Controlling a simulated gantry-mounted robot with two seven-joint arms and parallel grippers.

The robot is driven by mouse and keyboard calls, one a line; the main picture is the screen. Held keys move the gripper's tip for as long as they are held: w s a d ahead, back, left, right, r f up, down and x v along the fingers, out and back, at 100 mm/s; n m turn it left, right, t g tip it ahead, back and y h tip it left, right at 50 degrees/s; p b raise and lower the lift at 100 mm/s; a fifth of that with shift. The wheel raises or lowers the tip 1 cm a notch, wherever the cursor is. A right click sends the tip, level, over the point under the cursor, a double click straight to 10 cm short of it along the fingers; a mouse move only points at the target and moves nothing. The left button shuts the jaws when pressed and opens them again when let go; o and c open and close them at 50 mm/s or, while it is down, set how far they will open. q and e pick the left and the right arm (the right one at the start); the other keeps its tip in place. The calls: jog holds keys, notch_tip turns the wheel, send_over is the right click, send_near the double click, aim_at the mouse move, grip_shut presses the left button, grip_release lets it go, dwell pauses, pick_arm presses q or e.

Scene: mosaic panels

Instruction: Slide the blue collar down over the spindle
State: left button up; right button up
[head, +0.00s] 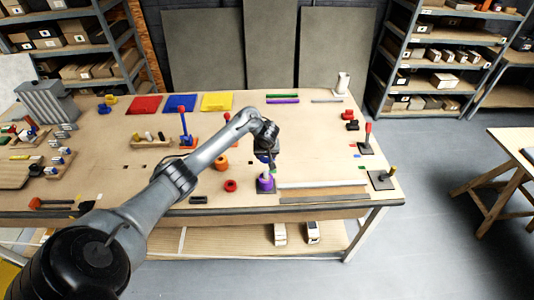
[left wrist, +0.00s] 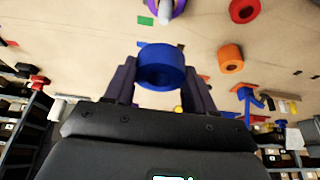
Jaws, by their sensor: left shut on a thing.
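My left gripper (left wrist: 158,88) is shut on the blue collar (left wrist: 162,68), a short, thick ring held between two dark fingers. In the head view the left gripper (head: 267,160) hangs just above a pale-tipped spindle, and the collar is mostly hidden there. The spindle's pale pin (left wrist: 166,8) shows at the top edge of the left wrist view, apart from the collar. A purple ring (head: 266,184) sits around the spindle low down, over a dark base plate. My right gripper is not in view.
An orange ring (head: 221,163) and a red ring (head: 230,186) lie left of the spindle. A blue post (head: 184,126) on an orange base stands behind. Long strips (head: 322,185) lie to the right. Posts on plates (head: 382,179) stand near the right edge.

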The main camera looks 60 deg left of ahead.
aim_at(266, 162)
pick_arm(q)
jog(key=shift+f+b, duration=0.85)
jog(key=shift+f, duration=2)
jog(key=shift+p, duration=0.5)
jog(key=shift+p, duration=0.5)
dwell(0.4)
jog(key=shift+p, duration=0.5)
